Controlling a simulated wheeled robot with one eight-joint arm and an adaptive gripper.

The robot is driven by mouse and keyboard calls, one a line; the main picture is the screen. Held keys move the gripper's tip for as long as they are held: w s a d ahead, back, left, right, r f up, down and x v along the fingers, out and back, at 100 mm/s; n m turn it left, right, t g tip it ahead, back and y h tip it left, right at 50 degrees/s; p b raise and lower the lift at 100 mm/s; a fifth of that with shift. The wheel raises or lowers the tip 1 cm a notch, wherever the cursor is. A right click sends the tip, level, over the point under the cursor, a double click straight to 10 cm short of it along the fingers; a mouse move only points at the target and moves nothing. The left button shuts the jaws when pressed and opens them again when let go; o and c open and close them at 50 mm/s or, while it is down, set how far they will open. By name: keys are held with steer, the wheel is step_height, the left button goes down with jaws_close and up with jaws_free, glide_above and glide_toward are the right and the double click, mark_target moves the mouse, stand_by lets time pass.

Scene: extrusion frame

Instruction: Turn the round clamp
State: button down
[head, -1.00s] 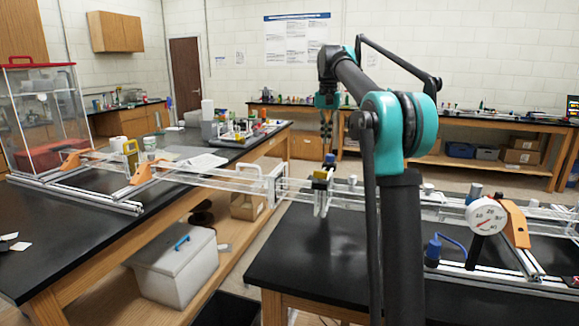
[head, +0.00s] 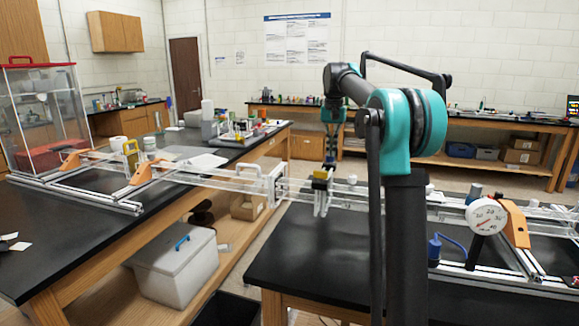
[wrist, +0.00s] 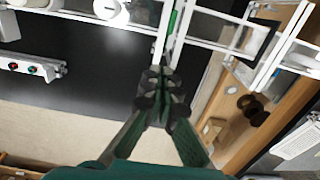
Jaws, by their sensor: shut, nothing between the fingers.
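I cannot tell for sure which part is the round clamp. A small round white piece (head: 352,180) sits on the clear rail frame, right of a yellow and black block (head: 320,177). In the wrist view a round white part (wrist: 110,10) is at the top left, partly cut off. My gripper (head: 331,163) hangs fingers down over the rail frame near the yellow and black block. In the wrist view my gripper (wrist: 166,76) is shut and empty, its tips just below a white rail with a green strip (wrist: 175,20). Contact cannot be told.
The rail frame (head: 225,178) bridges the gap between two black benches. A white dial gauge (head: 486,216) and an orange bracket (head: 515,224) stand at right. A lidded grey box (head: 175,262) is below left.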

steer(key=shift+f, duration=0.65)
steer(key=shift+w, duration=0.15)
steer(key=shift+w+a, duration=0.15)
steer(key=shift+a, duration=0.45)
stand_by(0.4)
step_height(320, 180, up, 6)
steer(key=shift+s+a, duration=0.15)
steer(key=shift+s, duration=0.25)
stand_by(0.5)
